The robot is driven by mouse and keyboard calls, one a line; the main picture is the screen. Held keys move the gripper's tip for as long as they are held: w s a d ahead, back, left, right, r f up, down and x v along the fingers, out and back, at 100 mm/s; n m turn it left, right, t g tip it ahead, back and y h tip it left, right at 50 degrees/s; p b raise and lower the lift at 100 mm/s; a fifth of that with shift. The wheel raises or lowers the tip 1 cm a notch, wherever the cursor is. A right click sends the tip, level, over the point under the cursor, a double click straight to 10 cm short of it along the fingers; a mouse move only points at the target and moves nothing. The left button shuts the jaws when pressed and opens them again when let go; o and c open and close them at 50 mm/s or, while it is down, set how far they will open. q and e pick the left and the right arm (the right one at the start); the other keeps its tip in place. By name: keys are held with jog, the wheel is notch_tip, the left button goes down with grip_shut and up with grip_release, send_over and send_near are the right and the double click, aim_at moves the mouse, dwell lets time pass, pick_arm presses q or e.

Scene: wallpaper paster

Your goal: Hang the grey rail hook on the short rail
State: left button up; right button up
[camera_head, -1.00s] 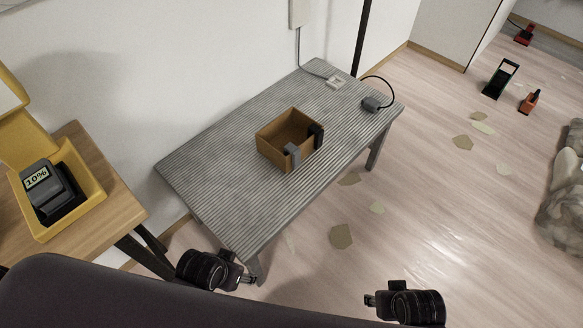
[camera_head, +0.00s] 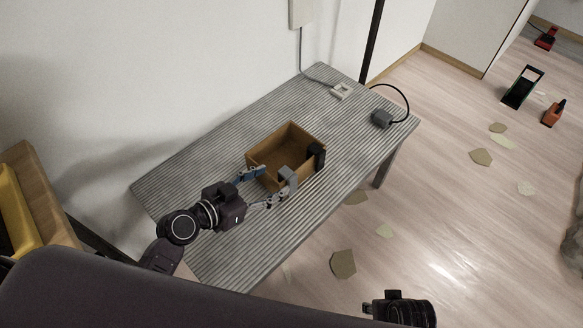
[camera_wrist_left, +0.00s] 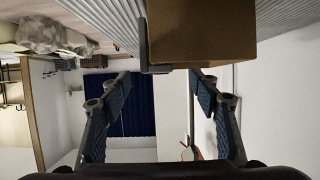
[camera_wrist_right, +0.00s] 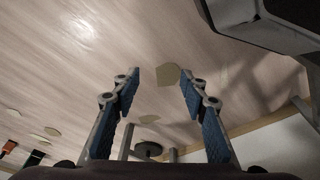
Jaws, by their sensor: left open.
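The grey rail hook (camera_head: 288,178) sits over the front rim of a brown open box (camera_head: 262,160) on the striped table. In the left wrist view the grey hook (camera_wrist_left: 147,50) shows beside the box (camera_wrist_left: 205,38), between the open fingers. My left gripper (camera_head: 268,184) is open, close to the hook at the box's near side. Its fingers also show apart in the left wrist view (camera_wrist_left: 163,80). My right gripper (camera_head: 372,308) is at the bottom of the head view, away from the table. The right wrist view shows its fingers (camera_wrist_right: 160,88) apart and empty. I cannot make out the short rail.
A black hook (camera_head: 318,156) sits on the box's right side. A grey plug-like block (camera_head: 382,118) with a black cable and a white socket (camera_head: 341,90) lie at the table's back. The striped table (camera_head: 232,262) is otherwise clear. Paper scraps (camera_head: 343,264) lie on the floor.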

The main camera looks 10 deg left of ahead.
aim_at(283, 177)
pick_arm(q)
jog(key=x, duration=0.7)
jog(key=shift+s+d+f, duration=0.1)
jog(key=shift+s+d, duration=0.1)
jog(key=shift+c, duration=0.4)
jog(key=c, duration=0.9)
